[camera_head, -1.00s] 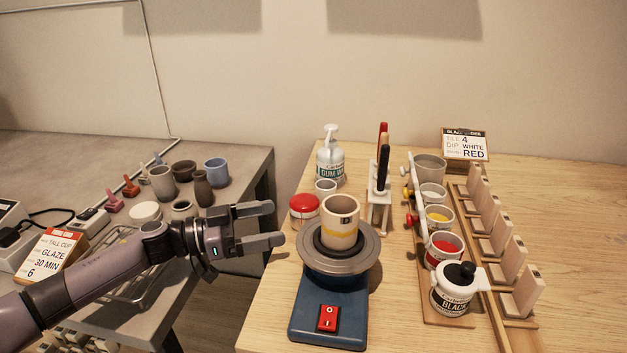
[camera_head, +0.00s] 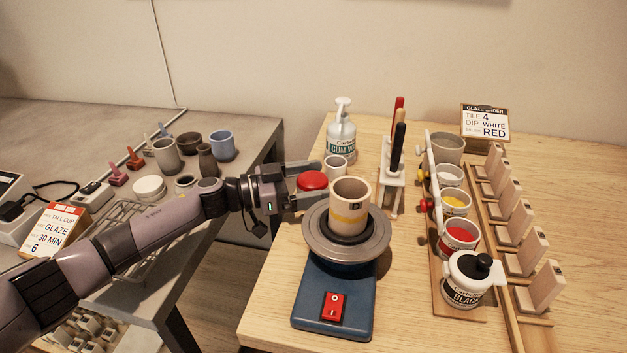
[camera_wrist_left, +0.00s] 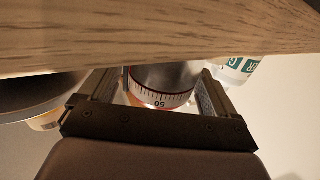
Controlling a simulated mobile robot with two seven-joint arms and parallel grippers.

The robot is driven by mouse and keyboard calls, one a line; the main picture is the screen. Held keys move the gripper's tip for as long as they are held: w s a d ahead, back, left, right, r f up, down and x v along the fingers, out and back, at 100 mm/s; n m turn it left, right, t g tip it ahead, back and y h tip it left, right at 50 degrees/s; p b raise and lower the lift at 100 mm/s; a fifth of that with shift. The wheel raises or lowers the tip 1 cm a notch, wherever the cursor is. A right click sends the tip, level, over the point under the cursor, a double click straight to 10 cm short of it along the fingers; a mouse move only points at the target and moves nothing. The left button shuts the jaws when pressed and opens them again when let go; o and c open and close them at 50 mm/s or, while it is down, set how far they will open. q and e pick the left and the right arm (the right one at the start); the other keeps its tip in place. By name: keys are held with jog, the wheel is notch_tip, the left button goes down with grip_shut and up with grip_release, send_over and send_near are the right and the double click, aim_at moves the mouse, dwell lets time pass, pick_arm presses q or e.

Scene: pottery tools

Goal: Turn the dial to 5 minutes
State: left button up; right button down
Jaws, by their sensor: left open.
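The dial is a round timer with a red top (camera_head: 312,180), on the wooden table behind and left of the banding wheel. In the left wrist view the timer's silver body and white scale band (camera_wrist_left: 160,97) show, with the number 50 readable and upside down. My left gripper (camera_head: 309,184) reaches in from the left at the timer. Its fingers are open, one on each side of the timer; I cannot tell whether they touch it. The pointer mark and current setting are not readable. My right gripper is out of view.
A blue banding wheel (camera_head: 333,290) with a striped cup (camera_head: 349,205) stands close in front. A small cup (camera_head: 335,163) and a gum bottle (camera_head: 341,130) stand behind the timer. A tool rack (camera_head: 391,185) is to the right. A gap separates the grey table (camera_head: 255,150) from the wooden one.

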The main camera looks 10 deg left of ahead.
pick_arm(q)
jog(key=c, duration=1)
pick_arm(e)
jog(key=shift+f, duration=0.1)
pick_arm(q)
jog(key=m+g+b, duration=0.1)
jog(key=m+g+h+b, duration=0.1)
jog(key=g+b, duration=0.1)
jog(key=m+g+b, duration=0.1)
jog(key=shift+f+h, duration=0.25)
jog(key=shift+h, duration=0.05)
jog(key=m+g+b, duration=0.1)
jog(key=g+b, duration=0.2)
jog(key=b, duration=0.1)
jog(key=shift+m+b, duration=0.3)
jog(key=shift+m, duration=0.1)
jog(key=shift+r+m+g+b, duration=0.15)
jog(key=shift+m+g+b, duration=0.35)
jog(key=shift+g+b, duration=0.45)
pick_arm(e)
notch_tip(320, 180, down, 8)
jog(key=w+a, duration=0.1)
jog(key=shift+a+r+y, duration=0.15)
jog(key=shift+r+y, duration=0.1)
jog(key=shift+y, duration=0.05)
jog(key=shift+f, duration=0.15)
pick_arm(q)
jog(key=o, duration=1)
